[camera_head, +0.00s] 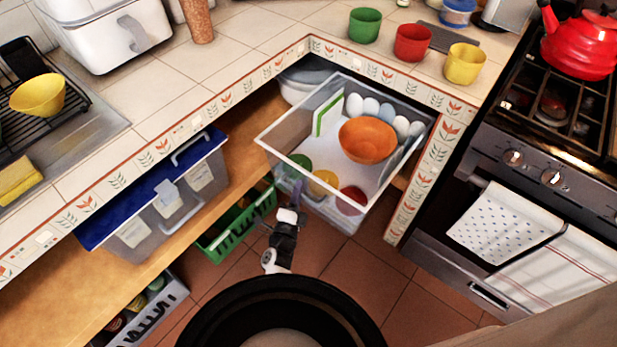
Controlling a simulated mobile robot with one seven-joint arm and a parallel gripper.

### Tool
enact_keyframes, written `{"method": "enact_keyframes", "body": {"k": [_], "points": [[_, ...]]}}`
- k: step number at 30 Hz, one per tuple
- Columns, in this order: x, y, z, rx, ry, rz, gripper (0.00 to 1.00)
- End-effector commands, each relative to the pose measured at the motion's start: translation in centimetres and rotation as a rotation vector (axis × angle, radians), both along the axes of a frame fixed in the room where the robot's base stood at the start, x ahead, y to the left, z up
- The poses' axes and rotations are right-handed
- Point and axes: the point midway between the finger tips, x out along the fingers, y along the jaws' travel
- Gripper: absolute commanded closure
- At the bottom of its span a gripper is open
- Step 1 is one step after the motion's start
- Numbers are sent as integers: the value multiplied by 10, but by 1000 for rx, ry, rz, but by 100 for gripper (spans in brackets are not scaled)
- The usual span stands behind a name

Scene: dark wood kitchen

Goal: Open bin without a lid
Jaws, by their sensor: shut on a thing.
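The bin without a lid (347,220) is a clear open-topped box, pulled out from the shelf under the counter so that its front part juts over the floor. It holds an orange bowl (367,139), several white egg-like items, and green, yellow and red round things at the front. My gripper (296,194) is at the bin's near front side, shut on its front edge or handle. The fingertips are small and the exact grasp is hard to see.
A bin with a blue lid (150,190) sits on the shelf to the left. A green basket (235,228) and a grey crate (150,312) are lower down. The oven (500,180) with hanging towels stands close on the right. Tiled floor is open in front.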

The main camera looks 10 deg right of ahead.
Motion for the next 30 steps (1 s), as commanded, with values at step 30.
{"method": "enact_keyframes", "body": {"k": [30], "points": [[-13, 16, 0, 0, 0, -1, 66]]}}
